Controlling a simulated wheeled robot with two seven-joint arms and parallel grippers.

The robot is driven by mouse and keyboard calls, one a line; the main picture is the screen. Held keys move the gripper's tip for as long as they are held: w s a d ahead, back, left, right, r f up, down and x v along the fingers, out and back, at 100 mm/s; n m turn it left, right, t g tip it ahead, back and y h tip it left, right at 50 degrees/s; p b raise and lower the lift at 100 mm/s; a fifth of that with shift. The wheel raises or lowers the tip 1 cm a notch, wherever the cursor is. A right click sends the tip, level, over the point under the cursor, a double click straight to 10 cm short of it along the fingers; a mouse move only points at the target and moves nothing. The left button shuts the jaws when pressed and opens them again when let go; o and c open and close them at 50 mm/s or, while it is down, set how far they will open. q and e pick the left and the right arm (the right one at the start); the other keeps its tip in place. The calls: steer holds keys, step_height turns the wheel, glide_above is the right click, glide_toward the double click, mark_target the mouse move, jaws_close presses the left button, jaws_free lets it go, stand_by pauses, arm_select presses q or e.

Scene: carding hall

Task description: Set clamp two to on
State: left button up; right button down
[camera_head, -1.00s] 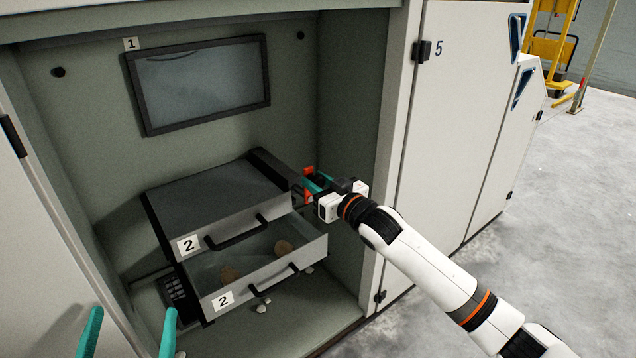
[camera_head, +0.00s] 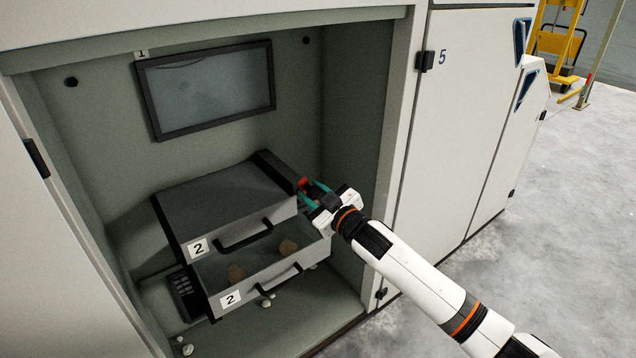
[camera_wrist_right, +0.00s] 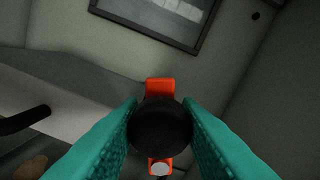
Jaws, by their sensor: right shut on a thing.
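The clamp (camera_head: 303,183) is a small red-orange piece on the right side of the dark box (camera_head: 220,203) labelled 2. In the right wrist view the clamp shows as an orange bar (camera_wrist_right: 160,86) behind a round black knob (camera_wrist_right: 160,128). My right gripper (camera_head: 313,190) has its teal fingers on both sides of this knob and is shut on it. The fingers and knob hide the middle of the orange bar. I cannot read an on or off mark. My left gripper is out of view.
Below the box top, an open drawer (camera_head: 308,258), also labelled 2, holds brownish lumps and sticks out. A screen (camera_head: 210,90) labelled 1 hangs on the recess's back wall. The recess's right wall stands close to my right gripper. Small pale lumps lie on the recess floor.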

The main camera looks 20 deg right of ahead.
steer(key=a+f+n, duration=0.1)
steer(key=n, duration=0.2)
steer(key=a+f+n+p, duration=0.1)
steer(key=n, duration=0.2)
steer(key=s+a+f+n+p, duration=0.1)
steer(key=n, duration=0.2)
steer(key=shift+a+f, duration=0.1)
steer(key=shift+f, duration=0.15)
steer(key=shift+s+a+f+n, duration=0.1)
steer(key=shift+f+n, duration=0.5)
steer(key=shift+n, duration=0.55)
steer(key=shift+s+a+f+n, duration=0.1)
steer(key=shift+f+n, duration=0.45)
steer(key=shift+n, duration=0.6)
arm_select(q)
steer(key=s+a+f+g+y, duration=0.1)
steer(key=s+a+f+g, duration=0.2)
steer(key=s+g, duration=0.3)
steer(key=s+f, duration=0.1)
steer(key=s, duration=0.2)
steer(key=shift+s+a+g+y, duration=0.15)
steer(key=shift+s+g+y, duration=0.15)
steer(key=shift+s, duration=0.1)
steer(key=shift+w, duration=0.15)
arm_select(e)
steer(key=shift+f, duration=0.1)
steer(key=c, duration=1.1)
jaws_free()
steer(key=shift+c, duration=0.2)
steer(key=shift+o, duration=0.2)
